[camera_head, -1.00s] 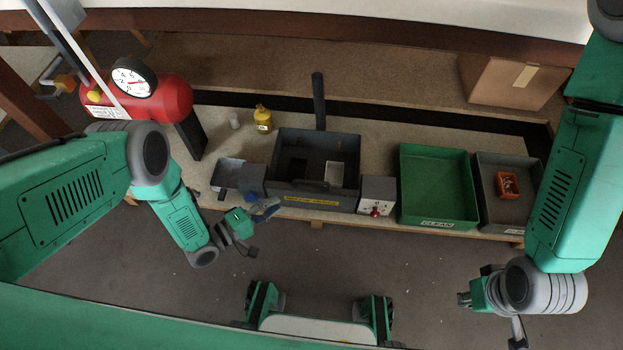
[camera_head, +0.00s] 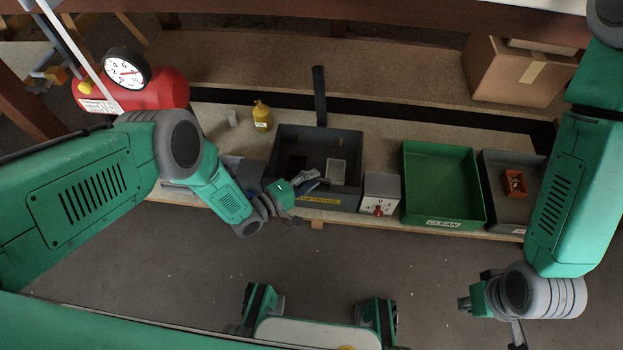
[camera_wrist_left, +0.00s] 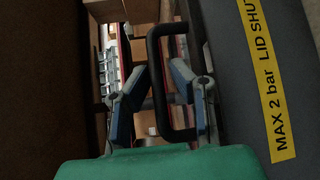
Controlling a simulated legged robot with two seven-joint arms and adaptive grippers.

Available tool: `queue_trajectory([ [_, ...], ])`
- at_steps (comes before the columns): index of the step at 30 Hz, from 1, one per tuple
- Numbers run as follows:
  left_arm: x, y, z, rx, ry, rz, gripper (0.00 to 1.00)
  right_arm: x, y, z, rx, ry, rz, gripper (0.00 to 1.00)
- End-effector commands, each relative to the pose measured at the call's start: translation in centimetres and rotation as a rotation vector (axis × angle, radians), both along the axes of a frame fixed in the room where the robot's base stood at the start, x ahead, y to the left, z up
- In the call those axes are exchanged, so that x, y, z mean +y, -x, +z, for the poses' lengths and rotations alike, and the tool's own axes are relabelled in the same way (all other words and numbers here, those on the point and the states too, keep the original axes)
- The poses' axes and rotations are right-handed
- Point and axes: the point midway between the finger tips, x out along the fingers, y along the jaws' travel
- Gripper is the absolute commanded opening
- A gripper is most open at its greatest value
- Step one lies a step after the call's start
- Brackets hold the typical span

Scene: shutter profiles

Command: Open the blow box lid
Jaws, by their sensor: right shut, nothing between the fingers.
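The blow box (camera_head: 346,192) is a dark grey box in the middle of the low bench, with a yellow label (camera_head: 320,200) on its front. The label also shows in the left wrist view (camera_wrist_left: 268,80), reading "MAX 2 bar LID SHUT". A black loop handle (camera_wrist_left: 155,60) stands in front of my left gripper (camera_wrist_left: 160,90). My left gripper is open, with its blue-grey fingers on either side of the handle; contact is unclear. In the head view my left gripper (camera_head: 308,182) is over the box's front edge, hiding part of it. My right gripper (camera_head: 488,308) is shut and empty, away from the box.
A control box with a red knob (camera_head: 382,190), a green CLEAN tray (camera_head: 436,160) and a grey tray holding an orange container (camera_head: 514,183) stand to the right. A dark post (camera_head: 319,92) rises behind the box.

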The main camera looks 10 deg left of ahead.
Motion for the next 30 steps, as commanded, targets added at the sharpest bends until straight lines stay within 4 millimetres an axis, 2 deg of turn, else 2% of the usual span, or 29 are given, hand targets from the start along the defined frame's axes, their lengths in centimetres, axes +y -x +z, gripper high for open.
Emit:
queue_trajectory([
  [2, 0.0, 0.0, 0.0, 0.000, 0.000, 0.000, 0.19, 0.0, 0.0, 0.0, 0.000, 0.000, 0.000, 0.00],
  [4, 0.0, 0.0, 0.0, -0.001, 0.001, 0.000, 0.01, 0.0, 0.0, 0.0, 0.000, 0.000, 0.000, 0.00],
  [14, 0.1, 0.0, 0.4, 0.015, -0.001, 0.000, 0.00, 0.0, 0.0, 0.3, 0.000, 0.000, 0.000, 0.00],
  [20, 0.1, -0.5, 2.6, 0.091, 0.000, 0.000, 0.00, 0.0, 0.0, 1.6, 0.000, 0.000, 0.000, 0.00],
  [30, 0.1, -2.9, 7.9, 0.335, 0.000, 0.000, 0.00, 0.0, 0.0, 3.5, 0.000, 0.000, 0.000, 0.00],
])
